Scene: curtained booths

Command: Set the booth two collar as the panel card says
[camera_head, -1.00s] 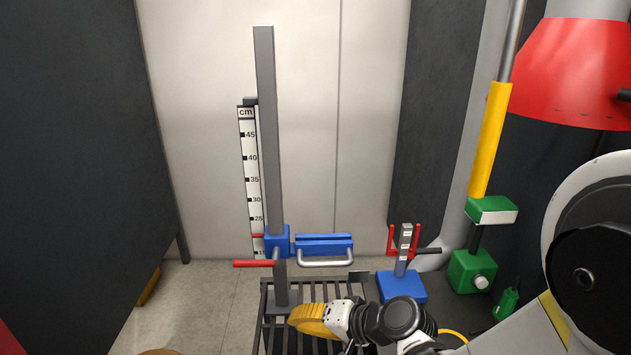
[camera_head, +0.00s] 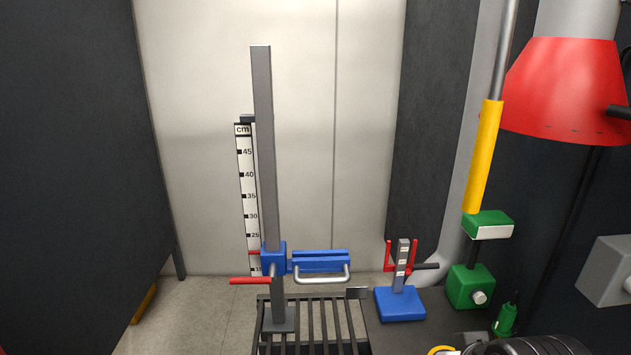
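A blue collar (camera_head: 273,258) sits low on an upright grey post (camera_head: 263,150) in the head view. A red lever (camera_head: 250,281) sticks out to its left, and a blue arm with a silver handle (camera_head: 323,279) extends to its right. A small red pointer (camera_head: 254,253) lies across the scale below the 25 mark. No panel card is readable here. My gripper's fingers are not in view; only dark parts of my arm show at the bottom right.
The post stands on a slatted black grate (camera_head: 315,322). Right of it are a blue base (camera_head: 400,304) with a red fork, a green box (camera_head: 470,287) with a knob, and a yellow-sleeved pole (camera_head: 484,155). A red hood (camera_head: 565,90) hangs upper right. A dark partition (camera_head: 75,150) stands left.

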